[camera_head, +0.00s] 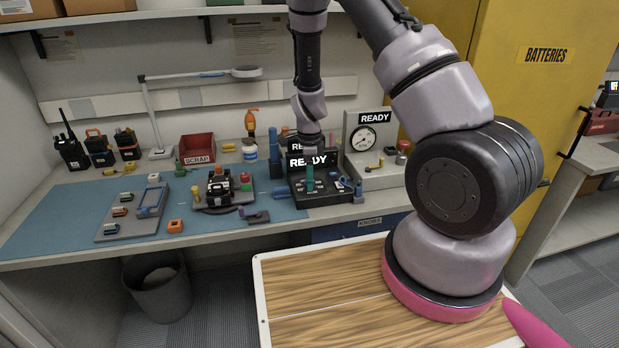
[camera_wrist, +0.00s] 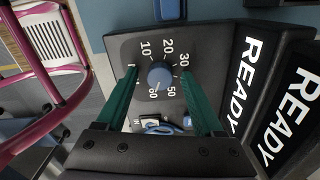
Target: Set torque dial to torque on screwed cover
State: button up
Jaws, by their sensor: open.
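The torque dial (camera_wrist: 160,77) is a round blue knob on a black panel, with white numbers from 10 to 60 around it. My gripper (camera_wrist: 159,73) is open, its two green fingers on either side of the knob, with gaps seen between. I cannot tell which number the knob points to. In the head view my gripper (camera_head: 309,178) reaches down over the black station (camera_head: 325,198) with READY signs, and hides the knob. A black device (camera_head: 219,187) sits on a grey plate on the blue mat; I cannot make out a screwed cover.
A blue-handled tool (camera_wrist: 160,127) lies close to the dial. A gauge stand (camera_head: 365,138) is right of the station. A red scrap bin (camera_head: 197,149), radios (camera_head: 72,150) and a grey tray (camera_head: 133,212) are to the left. The front of the blue mat (camera_head: 50,230) has free room.

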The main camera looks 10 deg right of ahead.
grip_shut()
